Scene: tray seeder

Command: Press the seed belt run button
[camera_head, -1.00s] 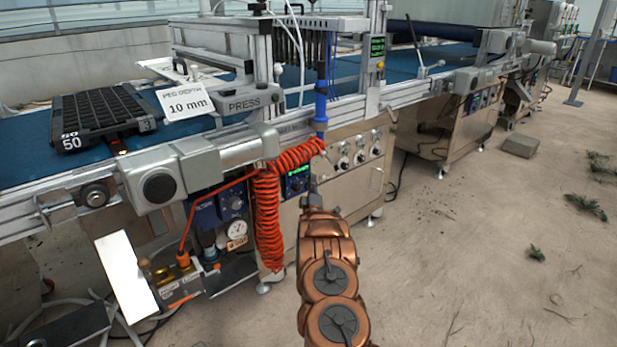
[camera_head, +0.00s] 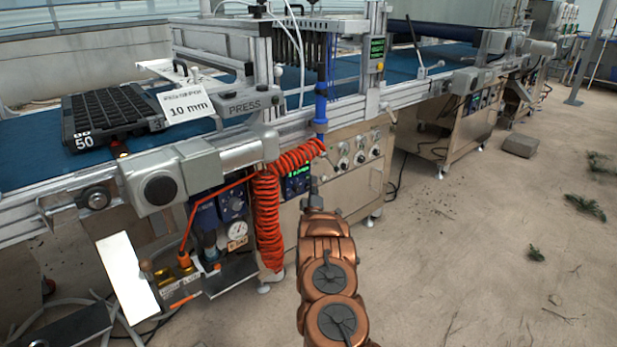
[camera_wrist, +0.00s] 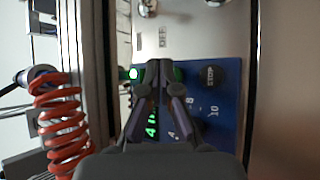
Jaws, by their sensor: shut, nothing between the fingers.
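A bright green light (camera_wrist: 133,73) shows at the panel's edge, just left of my fingertips. My gripper (camera_wrist: 160,68) is shut and empty in front of the panel. Some green also shows just right of the fingertips; the fingers cover what lies between, and I cannot tell whether they touch it. In the head view the panel (camera_head: 297,182) is on the machine front, and my gripper (camera_head: 314,190) is right beside it.
A coiled orange hose (camera_head: 267,220) hangs left of the panel and also shows in the wrist view (camera_wrist: 63,125). Several knobs (camera_head: 343,163) sit on the steel cabinet to the right. A black cell tray (camera_head: 85,142) lies on the blue belt. Open floor lies right.

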